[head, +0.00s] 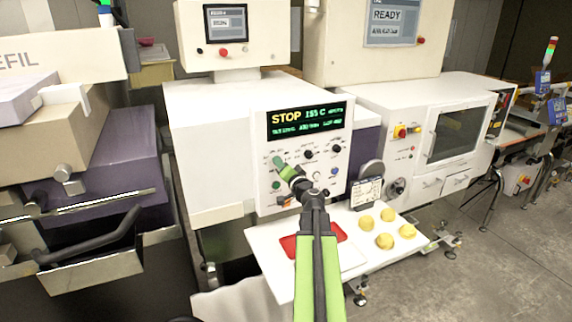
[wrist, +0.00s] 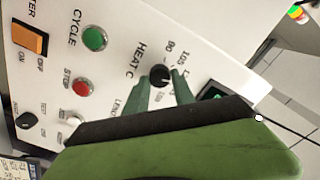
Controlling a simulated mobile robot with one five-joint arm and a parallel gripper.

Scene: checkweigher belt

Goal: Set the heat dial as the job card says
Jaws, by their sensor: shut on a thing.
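The heat dial (wrist: 160,75) is a small black knob beside the label "HEAT C" on the white control panel (wrist: 105,62). My gripper (wrist: 162,84) has its green fingers on both sides of this dial, shut on it. In the head view my gripper (head: 280,164) reaches the panel's upper left and hides the dial. The display (head: 308,120) above reads "STOP" and what looks like "155 C"; its lower line is too small to read. The job card (head: 367,192) stands on the white shelf; its text is not legible. The dial's pointer direction is unclear.
The green cycle button (wrist: 95,39), red stop button (wrist: 83,87) and orange switch (wrist: 30,39) sit near the dial. Other black knobs (head: 309,154) are close on the panel. A red tray (head: 290,246) and several yellow rounds (head: 384,241) lie on the shelf below.

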